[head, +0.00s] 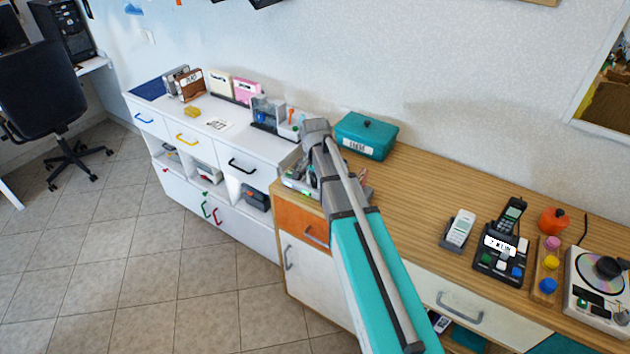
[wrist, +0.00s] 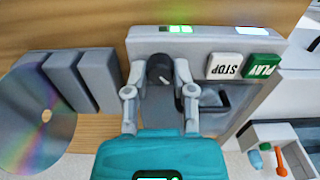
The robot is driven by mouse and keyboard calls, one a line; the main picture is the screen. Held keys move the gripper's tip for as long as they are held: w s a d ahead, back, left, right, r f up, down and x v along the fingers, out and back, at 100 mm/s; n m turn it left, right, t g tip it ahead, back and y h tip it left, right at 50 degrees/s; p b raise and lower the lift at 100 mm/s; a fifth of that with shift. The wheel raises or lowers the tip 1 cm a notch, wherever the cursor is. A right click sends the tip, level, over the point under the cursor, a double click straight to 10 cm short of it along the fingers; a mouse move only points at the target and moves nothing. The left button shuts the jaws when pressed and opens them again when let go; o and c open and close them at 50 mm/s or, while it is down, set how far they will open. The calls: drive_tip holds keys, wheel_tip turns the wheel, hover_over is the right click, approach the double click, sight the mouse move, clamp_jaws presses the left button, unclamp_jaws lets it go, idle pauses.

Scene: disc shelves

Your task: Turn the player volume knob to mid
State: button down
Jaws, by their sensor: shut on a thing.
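The player (wrist: 205,43) is a grey unit with a white STOP button (wrist: 223,66) and a green PLAY button (wrist: 262,67). Its black volume knob (wrist: 159,68) sits left of the buttons, below a small green level light (wrist: 176,29). My gripper (wrist: 158,80) is shut on the knob, with one finger on each side. In the head view the player (head: 296,184) stands at the left end of the wooden counter; my arm hides the knob and most of my gripper there.
A rainbow disc (wrist: 32,115) and grey blocks (wrist: 85,80) lie left of the player in the wrist view. A teal box (head: 366,135) stands close right of my arm. A white cabinet (head: 235,150) adjoins the wooden counter (head: 420,200), whose middle is clear.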

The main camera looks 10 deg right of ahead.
drive_tip(key=m, duration=0.4)
drive_tip(key=shift+m, duration=1.9)
drive_tip(key=shift+c, duration=2.2)
unclamp_jaws()
drive_tip(key=shift+n, duration=0.3)
